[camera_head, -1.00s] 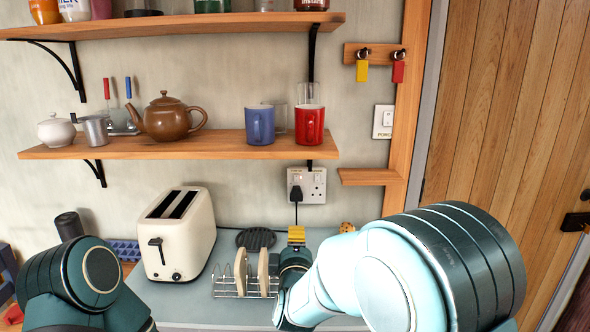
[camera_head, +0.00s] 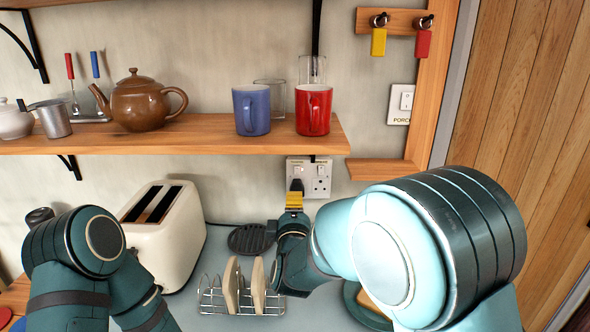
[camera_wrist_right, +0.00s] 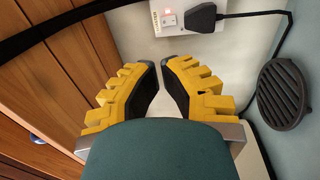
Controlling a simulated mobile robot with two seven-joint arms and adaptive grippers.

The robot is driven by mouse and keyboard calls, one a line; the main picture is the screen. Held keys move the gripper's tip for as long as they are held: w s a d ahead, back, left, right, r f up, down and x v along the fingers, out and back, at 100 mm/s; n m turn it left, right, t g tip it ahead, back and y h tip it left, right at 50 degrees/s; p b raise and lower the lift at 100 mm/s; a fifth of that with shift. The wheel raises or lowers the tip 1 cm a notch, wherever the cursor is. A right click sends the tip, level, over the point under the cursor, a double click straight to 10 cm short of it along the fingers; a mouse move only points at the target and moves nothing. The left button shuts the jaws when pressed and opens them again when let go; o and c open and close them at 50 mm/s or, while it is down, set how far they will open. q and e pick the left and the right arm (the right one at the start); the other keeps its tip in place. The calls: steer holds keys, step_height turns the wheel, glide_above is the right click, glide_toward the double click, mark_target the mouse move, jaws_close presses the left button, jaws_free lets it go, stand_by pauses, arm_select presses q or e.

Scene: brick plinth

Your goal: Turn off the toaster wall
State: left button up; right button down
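A white double wall socket (camera_head: 318,180) is on the wall below the shelf, with a black plug (camera_head: 297,186) in its left side. In the right wrist view the socket (camera_wrist_right: 160,24) is near the top edge. One rocker switch (camera_wrist_right: 169,19) with a red glow shows left of the plug (camera_wrist_right: 203,17). My right gripper (camera_head: 294,190) has yellow fingers and is just below the socket, apart from it. In the wrist view its fingertips (camera_wrist_right: 160,65) have a narrow empty gap between them. The cream toaster (camera_head: 180,248) stands left of it. My left gripper is out of view.
A toast rack (camera_head: 212,300) holding two slices and a dark round trivet (camera_head: 250,239) are on the counter nearby. The wooden shelf (camera_head: 220,133) above carries a teapot (camera_head: 140,103), a blue mug (camera_head: 251,110) and a red mug (camera_head: 313,110). Another switch (camera_head: 403,103) is on the right wall.

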mark_target(296, 162)
steer(key=w, duration=0.4)
steer(key=w+r+b, duration=0.1)
steer(key=w, duration=0.9)
steer(key=shift+r, duration=0.35)
steer(key=shift+w+r+p, duration=0.1)
steer(key=shift+r+p, duration=0.05)
steer(key=shift+p, duration=0.2)
steer(key=g+p, duration=0.1)
steer(key=p, duration=0.3)
steer(key=w+r+g+p, duration=0.1)
steer(key=p, duration=0.4)
steer(key=shift+r+g+p, duration=0.15)
steer(key=shift+g+p, duration=0.15)
steer(key=shift+g, duration=0.1)
steer(key=shift+f+b, duration=0.25)
steer(key=shift+b, duration=0.15)
steer(key=shift+d, duration=0.1)
